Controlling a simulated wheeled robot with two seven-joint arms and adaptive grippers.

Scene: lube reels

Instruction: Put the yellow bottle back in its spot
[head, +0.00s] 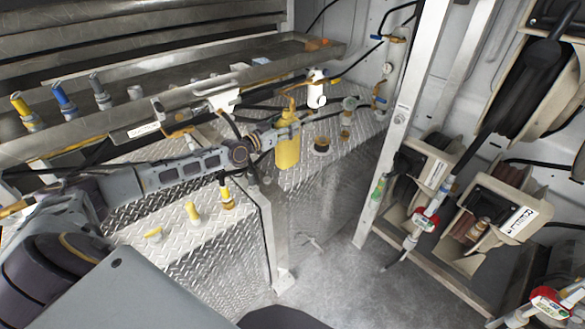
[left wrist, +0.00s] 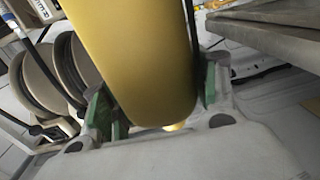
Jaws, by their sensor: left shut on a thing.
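The yellow bottle (head: 287,150) is upright at the middle of the head view, in front of or over the diamond-plate deck (head: 325,172). My left gripper (head: 270,136) reaches in from the left and is shut on the bottle's body. In the left wrist view the bottle (left wrist: 140,55) fills the middle, between the green-padded fingers of the left gripper (left wrist: 155,103). I cannot tell whether the bottle's base touches the deck. No marked spot for it stands out. My right gripper is not in view.
A white bottle (head: 316,92) and a dark round fitting (head: 322,146) are close to the right of the bottle. Yellow-topped fittings (head: 193,213) stand on the left deck. A metal post (head: 400,115) and hose reels (head: 495,215) are at the right. The floor (head: 340,270) between is open.

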